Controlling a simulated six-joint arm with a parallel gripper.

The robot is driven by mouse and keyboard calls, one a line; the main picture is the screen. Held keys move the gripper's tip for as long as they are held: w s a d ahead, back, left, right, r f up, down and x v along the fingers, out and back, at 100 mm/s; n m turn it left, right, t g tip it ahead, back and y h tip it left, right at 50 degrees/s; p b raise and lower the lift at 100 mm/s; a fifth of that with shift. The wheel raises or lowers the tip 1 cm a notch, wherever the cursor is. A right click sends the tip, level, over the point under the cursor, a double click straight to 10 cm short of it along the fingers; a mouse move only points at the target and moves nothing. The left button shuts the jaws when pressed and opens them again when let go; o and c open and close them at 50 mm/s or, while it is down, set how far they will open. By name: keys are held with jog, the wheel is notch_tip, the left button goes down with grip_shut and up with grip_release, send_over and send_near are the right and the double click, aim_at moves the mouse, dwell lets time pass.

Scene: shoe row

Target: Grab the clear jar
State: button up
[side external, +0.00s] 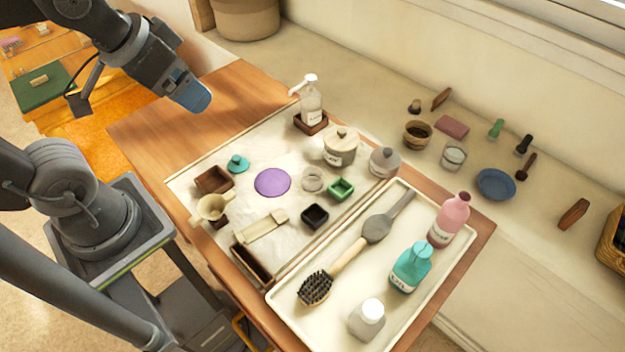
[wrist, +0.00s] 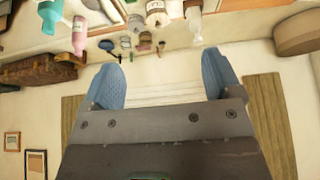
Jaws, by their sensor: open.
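Another clear glass jar (side external: 453,157) stands on the pale ledge behind the table. I cannot tell from the pictures which one is meant. My gripper (side external: 197,97) is up at the upper left, above the back left of the table and well apart from both jars. In the wrist view my gripper (wrist: 160,78) shows two blue fingers spread wide with nothing between them.
A pump bottle (side external: 311,103), a lidded white pot (side external: 341,146) and a grey jar (side external: 383,162) stand behind the mat's jar. Bare wood (side external: 235,85) lies at the back left.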

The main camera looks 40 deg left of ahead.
jog(key=m+g+y, duration=0.3)
jog(key=m+g, duration=0.1)
jog(key=m, duration=1.2)
send_over(313, 179)
jog(key=s+d, duration=0.3)
jog(key=s, duration=0.2)
notch_tip(313, 179, down, 13)
jog(key=w+d+f+m+y, duration=0.1)
jog(key=w+d+f+m, duration=0.15)
jog(key=f+m, duration=0.45)
jog(key=shift+n, duration=0.9)
jog(key=x, duration=1)
jog(key=s+d+x, duration=0.1)
jog(key=x, duration=0.4)
jog(key=shift+f, duration=0.6)
jog(key=c, duration=1)
